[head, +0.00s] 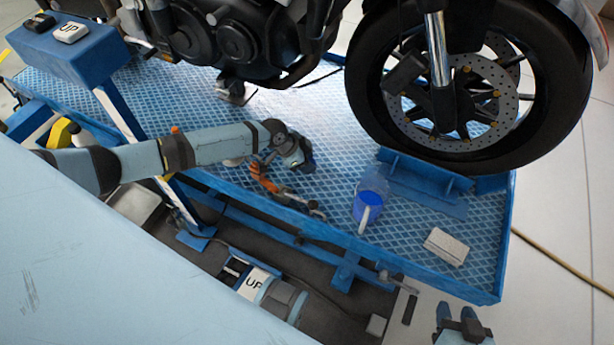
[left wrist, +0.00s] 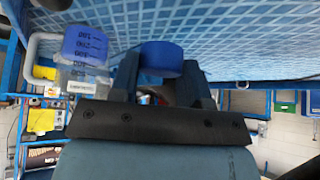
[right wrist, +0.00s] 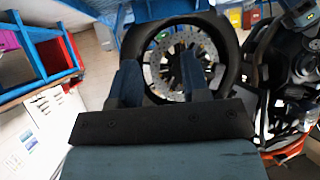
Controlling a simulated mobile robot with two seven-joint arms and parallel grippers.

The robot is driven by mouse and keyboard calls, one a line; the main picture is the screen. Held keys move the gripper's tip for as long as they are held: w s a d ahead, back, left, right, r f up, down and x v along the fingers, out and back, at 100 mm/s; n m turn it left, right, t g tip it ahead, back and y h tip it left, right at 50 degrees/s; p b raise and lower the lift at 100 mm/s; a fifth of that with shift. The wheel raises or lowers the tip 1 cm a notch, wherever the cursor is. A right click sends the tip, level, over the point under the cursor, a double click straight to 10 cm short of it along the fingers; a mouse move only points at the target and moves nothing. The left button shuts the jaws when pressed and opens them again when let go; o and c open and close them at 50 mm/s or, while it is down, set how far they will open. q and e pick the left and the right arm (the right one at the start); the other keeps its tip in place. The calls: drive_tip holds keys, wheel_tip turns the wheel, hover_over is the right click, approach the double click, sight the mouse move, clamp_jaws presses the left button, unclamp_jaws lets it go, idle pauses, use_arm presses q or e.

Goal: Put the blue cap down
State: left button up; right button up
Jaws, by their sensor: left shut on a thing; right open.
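The blue cap (left wrist: 160,58) is a short round disc between the two fingers of my left gripper (left wrist: 160,80), which is shut on it. In the head view my left gripper (head: 305,162) is over the blue patterned platform, left of the jug. The cap cannot be clearly told apart from the gripper there. Whether the cap touches the platform cannot be told. My right gripper (head: 463,325) is low at the right, off the platform's front edge. In the right wrist view its fingers (right wrist: 160,85) are apart with nothing between them.
The blue platform (head: 330,190) carries a motorcycle, its front wheel (head: 365,100) in a blue chock (head: 425,185). A clear jug with blue contents (head: 368,208), a white block (head: 446,247) and an orange-and-black tool (head: 262,180) are on the platform. Bare platform lies between tool and jug.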

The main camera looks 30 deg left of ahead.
sight(313, 180)
use_arm(q)
wheel_tip(313, 180, down, 6)
drive_tip(key=shift+f+b, duration=0.15)
drive_tip(key=shift+b, duration=0.45)
drive_tip(key=shift+f, duration=0.55)
drive_tip(key=o, duration=1.1)
use_arm(e)
drive_tip(key=shift+a+f, duration=0.1)
drive_tip(key=shift+f, duration=0.2)
